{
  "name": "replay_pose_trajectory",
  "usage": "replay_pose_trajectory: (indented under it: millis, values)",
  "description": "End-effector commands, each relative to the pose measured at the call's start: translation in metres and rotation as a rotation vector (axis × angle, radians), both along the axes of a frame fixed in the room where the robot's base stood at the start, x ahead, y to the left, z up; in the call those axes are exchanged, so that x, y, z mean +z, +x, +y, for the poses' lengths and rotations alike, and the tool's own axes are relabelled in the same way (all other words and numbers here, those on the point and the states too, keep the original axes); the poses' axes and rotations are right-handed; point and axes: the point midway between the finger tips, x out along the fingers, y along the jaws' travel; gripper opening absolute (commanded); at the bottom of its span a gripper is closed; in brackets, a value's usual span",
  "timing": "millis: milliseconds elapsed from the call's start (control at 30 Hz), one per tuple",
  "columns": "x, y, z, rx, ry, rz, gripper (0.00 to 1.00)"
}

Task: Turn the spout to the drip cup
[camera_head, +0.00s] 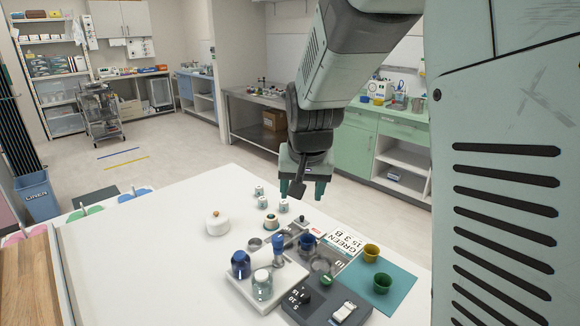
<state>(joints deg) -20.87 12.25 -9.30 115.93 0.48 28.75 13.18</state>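My gripper (304,188) points down above the far part of the white table. Its two teal fingertips look apart, with a small dark part between them; I see nothing clearly held. Small metal cups (254,244) stand at the tray's far side. I cannot tell for certain which piece is the spout or which cup is the drip cup. My gripper touches none of them.
A dark device (322,308), a teal mat (400,278) with a green cup (382,283), a yellow cup (371,252), and a "GREEN" card (345,241) crowd the right. A round white pot (217,224) and several small bottles (271,222) stand behind. The table's left is clear.

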Motion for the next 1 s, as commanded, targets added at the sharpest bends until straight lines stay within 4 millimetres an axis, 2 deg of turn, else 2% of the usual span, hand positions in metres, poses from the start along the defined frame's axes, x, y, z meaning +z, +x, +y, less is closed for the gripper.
replay_pose_trajectory:
  millis: [33,100,200,300,633,1000]
  values:
    - [-0.025,0.015,0.013,0.005,-0.013,0.015,0.61]
    - [-0.052,0.034,0.027,0.004,-0.025,0.015,0.61]
    - [-0.087,0.053,0.043,0.006,-0.042,0.015,0.61]
    - [-0.112,0.064,0.054,0.009,-0.055,0.013,0.61]
    - [-0.148,0.078,0.06,0.009,-0.063,0.01,0.61]
    - [-0.21,0.104,0.06,0.01,-0.064,0.011,0.61]
